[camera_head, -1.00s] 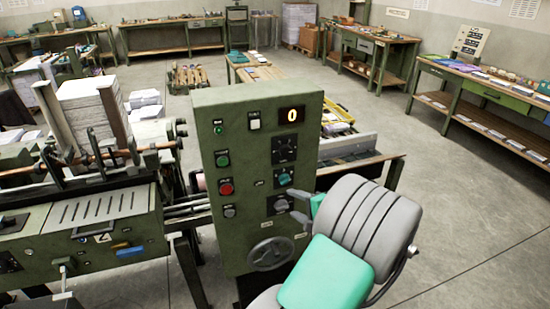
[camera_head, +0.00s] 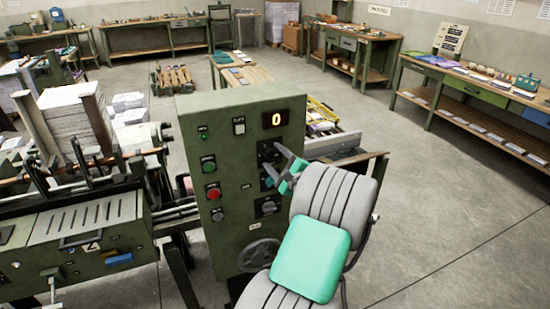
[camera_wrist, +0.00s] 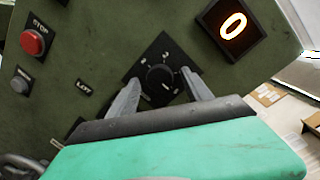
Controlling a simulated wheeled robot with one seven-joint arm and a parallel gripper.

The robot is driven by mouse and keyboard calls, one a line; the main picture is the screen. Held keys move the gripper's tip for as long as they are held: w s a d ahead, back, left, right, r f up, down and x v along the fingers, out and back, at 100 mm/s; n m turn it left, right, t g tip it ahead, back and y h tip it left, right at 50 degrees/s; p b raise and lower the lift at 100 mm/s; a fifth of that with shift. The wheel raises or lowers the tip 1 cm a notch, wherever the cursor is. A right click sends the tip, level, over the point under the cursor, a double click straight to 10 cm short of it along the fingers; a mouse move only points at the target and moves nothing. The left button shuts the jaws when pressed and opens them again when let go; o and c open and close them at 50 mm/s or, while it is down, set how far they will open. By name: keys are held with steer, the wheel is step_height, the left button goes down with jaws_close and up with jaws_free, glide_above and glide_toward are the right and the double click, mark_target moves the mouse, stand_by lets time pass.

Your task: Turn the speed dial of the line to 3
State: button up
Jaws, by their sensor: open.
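The black dial (camera_wrist: 161,78) sits on a dark square plate on the green control panel (camera_head: 232,235), below the lit display (camera_head: 278,119), which reads 0. The display also shows in the wrist view (camera_wrist: 233,25). My gripper (camera_head: 272,159) is open in front of the panel at the upper dial. In the wrist view my gripper's two fingers (camera_wrist: 163,77) stand on either side of the dial; I cannot tell if they touch it. In the head view the fingers partly hide the dial.
A red STOP button (camera_wrist: 33,42) and a green button (camera_head: 208,163) are on the panel's left. A lower knob (camera_head: 267,206) and a handwheel (camera_head: 258,254) sit below the dial. A machine with a paper stack (camera_head: 75,120) stands left. The floor at right is clear.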

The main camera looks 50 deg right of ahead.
steer(key=shift+c, duration=0.6)
jaws_close()
